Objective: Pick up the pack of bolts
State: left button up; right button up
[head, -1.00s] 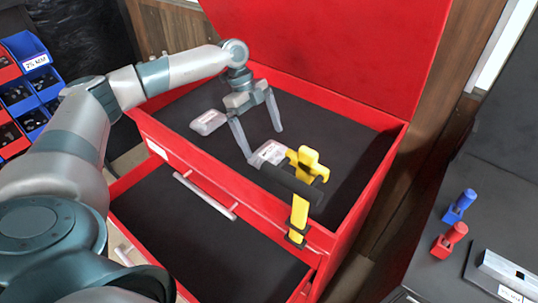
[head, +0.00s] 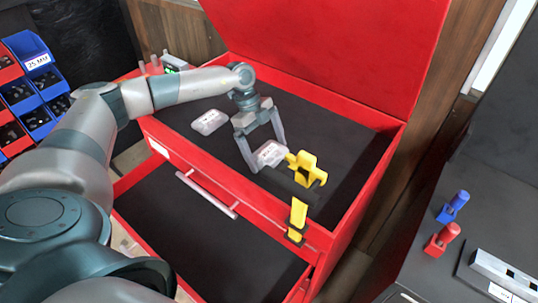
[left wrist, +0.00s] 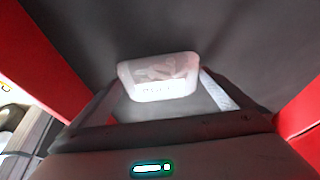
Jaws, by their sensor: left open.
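A small translucent pack with a pale label (head: 270,152) lies on the dark liner in the top of the red cart. In the left wrist view the pack (left wrist: 158,76) shows blurred contents, and its label is too blurred to read. My left gripper (head: 268,158) is open, pointing down, with a finger on either side of this pack. I cannot tell whether the fingers touch it. A similar pale pack (head: 209,122) lies farther left on the liner. My right gripper is not in view.
The red cart (head: 372,195) has raised walls, a tall open lid (head: 335,45) behind and an open lower drawer (head: 205,245). The liner's right part is clear. Blue and red bins (head: 40,85) stand left.

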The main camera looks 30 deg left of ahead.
aim_at(272, 153)
pick_arm(q)
jog(key=c, duration=0.8)
jog(key=shift+o, duration=0.2)
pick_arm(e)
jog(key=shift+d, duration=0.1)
pick_arm(q)
jog(key=shift+r+b, duration=0.55)
jog(key=shift+r, duration=0.3)
jog(key=shift+s+d+r+b, duration=0.15)
jog(key=shift+r+b, duration=0.45)
jog(key=shift+r, duration=0.65)
jog(key=s+d+r+b, duration=0.3)
jog(key=s+d+r, duration=0.4)
jog(key=d, duration=0.1)
jog(key=shift+s+d, duration=0.2)
jog(key=shift+s, duration=0.1)
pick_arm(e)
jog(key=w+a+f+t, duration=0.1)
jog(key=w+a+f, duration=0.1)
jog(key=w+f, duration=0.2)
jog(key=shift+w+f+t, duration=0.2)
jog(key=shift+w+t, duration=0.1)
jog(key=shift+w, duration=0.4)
